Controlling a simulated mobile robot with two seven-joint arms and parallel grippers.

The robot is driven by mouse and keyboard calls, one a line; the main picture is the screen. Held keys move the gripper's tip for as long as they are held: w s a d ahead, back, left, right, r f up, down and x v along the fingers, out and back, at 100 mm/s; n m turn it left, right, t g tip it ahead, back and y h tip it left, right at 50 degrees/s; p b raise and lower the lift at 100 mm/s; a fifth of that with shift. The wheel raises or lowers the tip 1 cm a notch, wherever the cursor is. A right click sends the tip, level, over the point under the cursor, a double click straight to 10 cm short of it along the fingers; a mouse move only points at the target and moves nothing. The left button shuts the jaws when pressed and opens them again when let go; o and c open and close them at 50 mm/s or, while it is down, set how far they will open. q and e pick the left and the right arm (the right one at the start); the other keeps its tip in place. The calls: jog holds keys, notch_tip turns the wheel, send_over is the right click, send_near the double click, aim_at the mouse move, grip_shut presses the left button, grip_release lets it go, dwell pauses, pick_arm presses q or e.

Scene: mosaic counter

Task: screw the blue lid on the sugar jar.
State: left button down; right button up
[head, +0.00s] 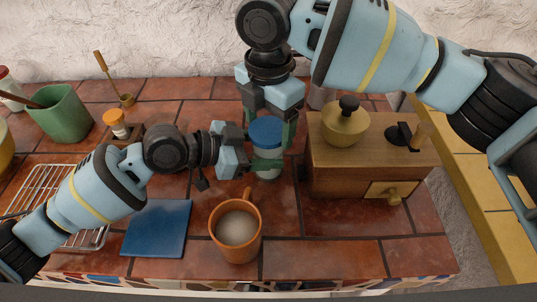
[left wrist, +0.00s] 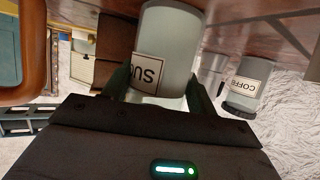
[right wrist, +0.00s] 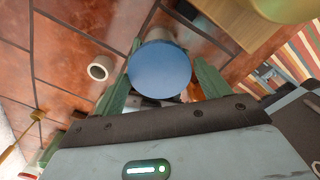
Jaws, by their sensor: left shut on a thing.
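The sugar jar (head: 268,173) stands on the tiled counter, upright, with the blue lid (head: 266,131) on its top. How far the lid is threaded cannot be told. My left gripper (head: 264,165) is shut on the jar body from the left side. The left wrist view shows the jar (left wrist: 172,40) between the fingers, its label partly visible. My right gripper (head: 268,122) points down from above, its fingers apart on either side of the lid. The right wrist view shows the round lid (right wrist: 160,70) between the spread green fingers.
A wooden coffee grinder (head: 365,160) stands close on the right. An orange mug (head: 236,232) of pale contents stands in front, near the blue mat (head: 157,228). A coffee jar (left wrist: 249,85) stands behind.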

jog(key=c, duration=0.7)
jog(key=shift+m, duration=0.9)
jog(key=o, duration=1.2)
jog(key=shift+r, duration=0.1)
notch_tip(320, 180, up, 12)
jog(key=shift+f, duration=0.1)
pick_arm(q)
jog(key=shift+c, duration=1.9)
grip_release()
